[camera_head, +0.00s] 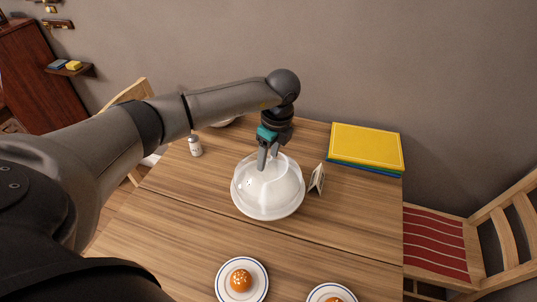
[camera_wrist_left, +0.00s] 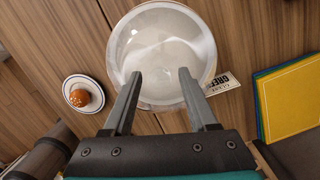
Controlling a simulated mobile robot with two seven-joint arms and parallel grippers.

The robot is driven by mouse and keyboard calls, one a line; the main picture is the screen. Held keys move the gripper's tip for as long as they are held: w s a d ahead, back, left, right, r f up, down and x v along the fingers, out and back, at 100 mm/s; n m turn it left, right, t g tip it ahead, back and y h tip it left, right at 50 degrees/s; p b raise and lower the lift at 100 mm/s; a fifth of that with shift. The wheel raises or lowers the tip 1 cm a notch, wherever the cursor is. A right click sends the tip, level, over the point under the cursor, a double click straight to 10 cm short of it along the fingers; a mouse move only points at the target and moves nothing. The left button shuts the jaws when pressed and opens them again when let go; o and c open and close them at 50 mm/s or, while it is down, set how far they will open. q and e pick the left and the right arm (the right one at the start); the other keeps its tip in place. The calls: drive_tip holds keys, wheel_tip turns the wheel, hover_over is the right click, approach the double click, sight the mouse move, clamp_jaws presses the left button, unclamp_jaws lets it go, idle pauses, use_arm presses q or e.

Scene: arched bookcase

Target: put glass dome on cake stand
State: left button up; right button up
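The glass dome (camera_head: 268,190) is a whitish, see-through round cover at the middle of the wooden table. It also shows as a pale circle in the left wrist view (camera_wrist_left: 160,45). My left gripper (camera_head: 268,158) points down at the top of the dome. In the left wrist view its fingers (camera_wrist_left: 159,76) are spread apart over the dome, with nothing visible between the tips. I cannot tell whether the fingers touch it. I cannot make out a separate cake stand, or whether one is under the dome. My right gripper is not in view.
A folded card (camera_head: 317,179) stands close to the dome's right side. A yellow book (camera_head: 366,146) lies on other books at the back right. A white shaker (camera_head: 195,146) stands at the left. Plates with buns (camera_head: 241,280) are at the front.

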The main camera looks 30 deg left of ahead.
sight(274, 168)
use_arm(q)
drive_tip(key=r, duration=0.4)
drive_tip(key=d+r, duration=0.1)
drive_tip(key=r, duration=0.3)
drive_tip(key=r+p, duration=0.1)
drive_tip(key=r, duration=0.3)
drive_tip(key=shift+d+r, duration=0.1)
drive_tip(key=shift+d, duration=0.3)
